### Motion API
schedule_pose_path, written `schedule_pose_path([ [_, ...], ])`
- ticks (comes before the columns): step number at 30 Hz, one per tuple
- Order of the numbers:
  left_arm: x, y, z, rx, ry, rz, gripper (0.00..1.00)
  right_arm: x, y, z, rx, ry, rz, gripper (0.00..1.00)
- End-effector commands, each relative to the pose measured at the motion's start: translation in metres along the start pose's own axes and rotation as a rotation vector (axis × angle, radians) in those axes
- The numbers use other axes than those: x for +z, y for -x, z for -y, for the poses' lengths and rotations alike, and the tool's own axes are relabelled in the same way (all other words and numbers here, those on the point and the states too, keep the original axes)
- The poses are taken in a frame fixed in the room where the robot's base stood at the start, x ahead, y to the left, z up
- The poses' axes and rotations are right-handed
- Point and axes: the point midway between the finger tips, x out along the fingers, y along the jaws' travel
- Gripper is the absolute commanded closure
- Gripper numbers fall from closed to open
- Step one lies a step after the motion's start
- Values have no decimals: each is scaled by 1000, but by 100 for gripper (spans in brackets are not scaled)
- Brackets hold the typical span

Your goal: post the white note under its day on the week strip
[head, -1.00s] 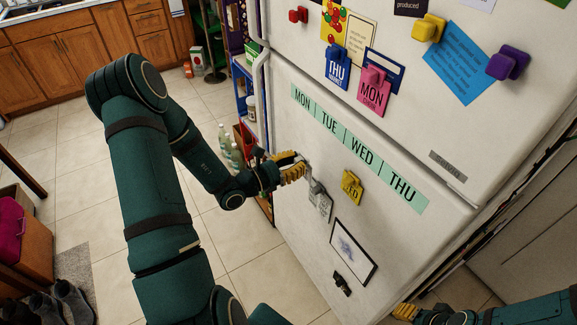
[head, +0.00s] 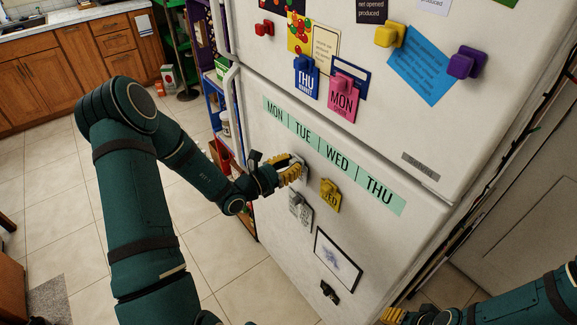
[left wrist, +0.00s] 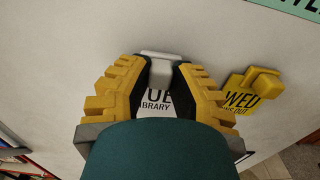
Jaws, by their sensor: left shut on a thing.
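The white note (left wrist: 155,103) shows between my left fingers in the left wrist view, with "UE" and "BRARY" legible and a white magnet clip (left wrist: 160,68) at its top. My left gripper (head: 295,170) is shut on it at the fridge door, just below the TUE part of the green week strip (head: 336,157). The strip reads MON, TUE, WED, THU. Most of the note is hidden by the fingers; I cannot tell whether it touches the door. My right gripper (head: 393,315) is at the bottom edge of the head view, its jaws unclear.
A yellow WED note (head: 330,195) hangs right of my left gripper, and a grey patterned paper (head: 300,208) just below it. A framed picture (head: 337,262) is lower. Blue THU (head: 306,78) and pink MON (head: 343,98) notes hang above the strip.

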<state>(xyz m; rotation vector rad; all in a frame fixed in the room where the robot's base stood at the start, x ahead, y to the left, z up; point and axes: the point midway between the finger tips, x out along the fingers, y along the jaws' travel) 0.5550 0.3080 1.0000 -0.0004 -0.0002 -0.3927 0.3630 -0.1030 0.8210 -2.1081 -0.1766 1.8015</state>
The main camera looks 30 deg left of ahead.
Motion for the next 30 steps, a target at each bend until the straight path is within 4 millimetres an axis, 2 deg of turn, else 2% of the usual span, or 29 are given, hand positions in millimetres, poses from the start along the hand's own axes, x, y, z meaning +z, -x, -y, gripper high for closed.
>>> schedule_pose_path([
  [30,0,-6,0,1,-1,0,100,0,0,0,0,0,0,53],
])
